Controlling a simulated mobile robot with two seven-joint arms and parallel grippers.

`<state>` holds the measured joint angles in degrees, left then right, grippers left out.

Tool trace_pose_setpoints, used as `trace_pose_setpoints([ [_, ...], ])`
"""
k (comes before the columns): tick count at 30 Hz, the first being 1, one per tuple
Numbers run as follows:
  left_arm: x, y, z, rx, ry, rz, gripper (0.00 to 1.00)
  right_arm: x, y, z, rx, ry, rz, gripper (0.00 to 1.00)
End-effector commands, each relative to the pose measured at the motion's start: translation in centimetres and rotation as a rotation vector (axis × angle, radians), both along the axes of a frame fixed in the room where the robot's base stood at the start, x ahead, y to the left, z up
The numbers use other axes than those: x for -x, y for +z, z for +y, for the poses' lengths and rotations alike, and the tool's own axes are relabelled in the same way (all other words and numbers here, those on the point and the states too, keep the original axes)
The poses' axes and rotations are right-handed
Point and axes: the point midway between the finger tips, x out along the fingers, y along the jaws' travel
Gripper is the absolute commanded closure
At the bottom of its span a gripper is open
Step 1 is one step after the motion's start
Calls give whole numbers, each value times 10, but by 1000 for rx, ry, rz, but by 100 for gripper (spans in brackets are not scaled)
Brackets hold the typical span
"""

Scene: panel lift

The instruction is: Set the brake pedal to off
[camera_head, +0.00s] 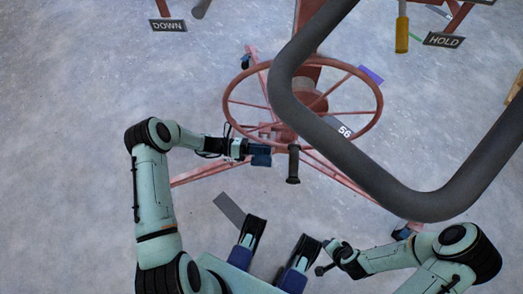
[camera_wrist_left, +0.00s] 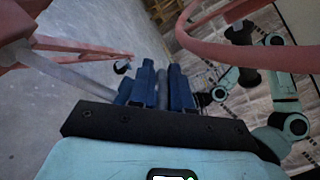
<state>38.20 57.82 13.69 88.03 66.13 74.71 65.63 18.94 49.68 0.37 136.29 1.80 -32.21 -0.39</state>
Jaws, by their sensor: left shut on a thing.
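My left gripper (camera_head: 262,155) is low beside the red hand wheel, with its blue fingertips just left of the dark upright handle (camera_head: 293,165). In the left wrist view the blue fingers (camera_wrist_left: 162,86) are shut with a narrow grey piece between them. A grey bar (camera_wrist_left: 78,82) runs from the red post toward the fingers. The held piece looks like part of a grey lever, perhaps the brake pedal, but the fingers hide most of it. My right gripper (camera_head: 325,263) is at the lower right, apart from the lift; its fingers are unclear.
The red wheel (camera_head: 228,112) stands around the lift's red post. A thick dark grey tube (camera_head: 400,203) crosses the right side. DOWN (camera_head: 167,26) and HOLD (camera_head: 443,40) signs are at the back. The left floor is clear.

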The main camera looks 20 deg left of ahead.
Motion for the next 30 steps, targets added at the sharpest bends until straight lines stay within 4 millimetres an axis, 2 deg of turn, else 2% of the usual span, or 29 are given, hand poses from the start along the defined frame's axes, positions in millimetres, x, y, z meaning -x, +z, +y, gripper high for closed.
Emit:
trace_pose_setpoints([
  [1,-2,4,-4,8,-4,-4,100,0,0,0,0,0,0,60],
  [11,-3,6,-4,12,-4,-10,100,0,0,0,0,0,0,60],
  [12,-3,7,-4,12,-4,-10,69,0,0,0,0,0,1,60],
  [13,-3,7,-4,11,-4,-10,64,0,0,0,0,0,1,60],
  [23,-2,4,1,5,0,-7,64,0,0,0,0,0,0,60],
  [26,2,4,11,2,2,-7,64,-1,2,0,0,0,-5,60],
  [30,10,4,35,2,4,-7,64,-6,6,1,1,1,-19,60],
])
